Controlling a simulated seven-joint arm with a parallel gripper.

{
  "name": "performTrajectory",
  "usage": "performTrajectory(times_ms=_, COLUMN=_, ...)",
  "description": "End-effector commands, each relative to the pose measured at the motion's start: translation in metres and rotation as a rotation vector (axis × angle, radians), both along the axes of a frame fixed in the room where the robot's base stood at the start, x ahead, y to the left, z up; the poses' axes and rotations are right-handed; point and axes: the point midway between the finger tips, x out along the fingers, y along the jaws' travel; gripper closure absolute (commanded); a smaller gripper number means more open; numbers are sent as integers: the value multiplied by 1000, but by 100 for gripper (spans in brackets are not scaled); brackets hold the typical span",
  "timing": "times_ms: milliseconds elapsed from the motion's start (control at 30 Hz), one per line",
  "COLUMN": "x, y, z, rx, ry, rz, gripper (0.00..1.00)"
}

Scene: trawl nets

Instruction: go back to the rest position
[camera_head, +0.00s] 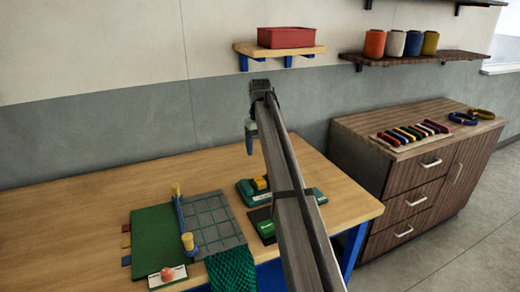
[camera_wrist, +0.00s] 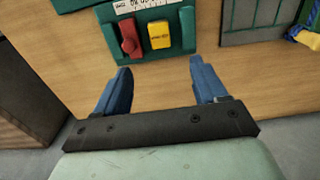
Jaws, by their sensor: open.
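My gripper (camera_wrist: 160,70) is open and empty in the wrist view, with its two blue fingers apart over bare wooden table. In the head view my gripper (camera_head: 250,140) points down above the workbench (camera_head: 80,205), near its back, with clear air beneath it. A green holder (camera_wrist: 181,40) with a red piece (camera_wrist: 130,37) and a yellow piece (camera_wrist: 159,34) lies just beyond the fingertips in the wrist view. My arm partly hides this green holder (camera_head: 246,194) in the head view.
A green board (camera_head: 158,235), a grey grid panel (camera_head: 212,222) and green netting (camera_head: 232,268) lie at the bench front. A shelf (camera_head: 300,50) bears a red bin (camera_head: 286,37). A drawer cabinet (camera_head: 400,190) stands right. The bench's back left is clear.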

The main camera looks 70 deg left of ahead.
Motion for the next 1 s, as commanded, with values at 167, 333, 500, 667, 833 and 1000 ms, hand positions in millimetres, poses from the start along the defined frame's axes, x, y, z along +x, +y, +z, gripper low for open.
performTrajectory(times_ms=167, x=0, y=0, z=0, rx=0, ry=0, rz=0, gripper=29)
performTrajectory(times_ms=333, x=0, y=0, z=0, rx=0, ry=0, rz=0, gripper=29)
performTrajectory(times_ms=500, x=8, y=-2, z=-1, rx=-2, ry=-4, rz=-8, gripper=29)
performTrajectory(times_ms=667, x=59, y=-15, z=-9, rx=-15, ry=-31, rz=-67, gripper=29)
performTrajectory(times_ms=833, x=154, y=-47, z=-23, rx=-46, ry=-83, rz=-177, gripper=29)
performTrajectory(times_ms=1000, x=249, y=-91, z=-37, rx=-82, ry=-136, rz=-290, gripper=29)
